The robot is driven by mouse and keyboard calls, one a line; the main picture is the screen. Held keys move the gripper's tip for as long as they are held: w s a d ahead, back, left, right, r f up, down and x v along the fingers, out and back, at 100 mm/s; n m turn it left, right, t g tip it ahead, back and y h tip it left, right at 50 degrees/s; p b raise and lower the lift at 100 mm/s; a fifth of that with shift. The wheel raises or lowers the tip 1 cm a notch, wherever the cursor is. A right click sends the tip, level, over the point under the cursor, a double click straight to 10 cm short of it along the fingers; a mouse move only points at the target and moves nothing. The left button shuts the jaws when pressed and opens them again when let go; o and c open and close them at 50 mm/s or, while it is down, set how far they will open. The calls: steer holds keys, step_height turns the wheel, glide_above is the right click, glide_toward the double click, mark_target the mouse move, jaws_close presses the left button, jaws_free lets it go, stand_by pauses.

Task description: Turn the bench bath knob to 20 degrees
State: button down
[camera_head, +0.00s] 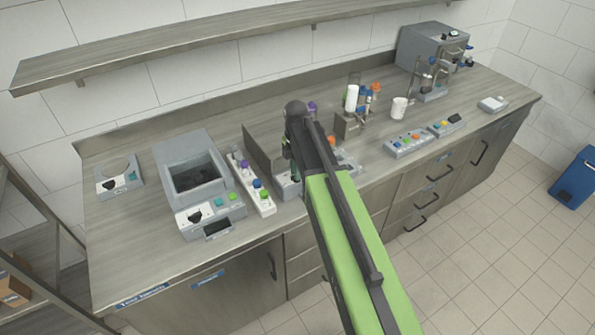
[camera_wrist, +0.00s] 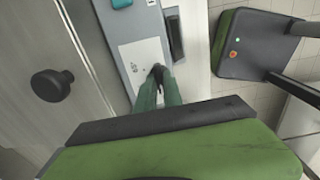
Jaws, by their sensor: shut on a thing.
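My gripper (camera_wrist: 160,78) is closed over the pale control panel (camera_wrist: 140,60) of a grey device. Its green fingers meet at a small dark knob (camera_wrist: 157,70), which they largely cover, so its setting cannot be read. A teal button (camera_wrist: 121,3) and a dark display (camera_wrist: 174,36) sit on the same device. In the head view my gripper (camera_head: 295,172) reaches down at this grey device (camera_head: 287,190), mostly hidden behind my arm. A separate grey bath with an open basin (camera_head: 196,178) stands to the left, with its own dark knob (camera_head: 195,216).
An upright dark panel (camera_head: 262,158) and a white rack with coloured caps (camera_head: 250,185) stand left of my gripper. A white cup (camera_head: 398,107) stands farther right. Bare worktop lies at the left front.

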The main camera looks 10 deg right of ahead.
steer(key=shift+w+d, duration=0.15)
steer(key=c, duration=1.5)
jaws_free()
step_height(320, 180, up, 18)
steer(key=p, duration=1.7)
steer(key=shift+f, duration=0.25)
steer(key=shift+f, duration=0.1)
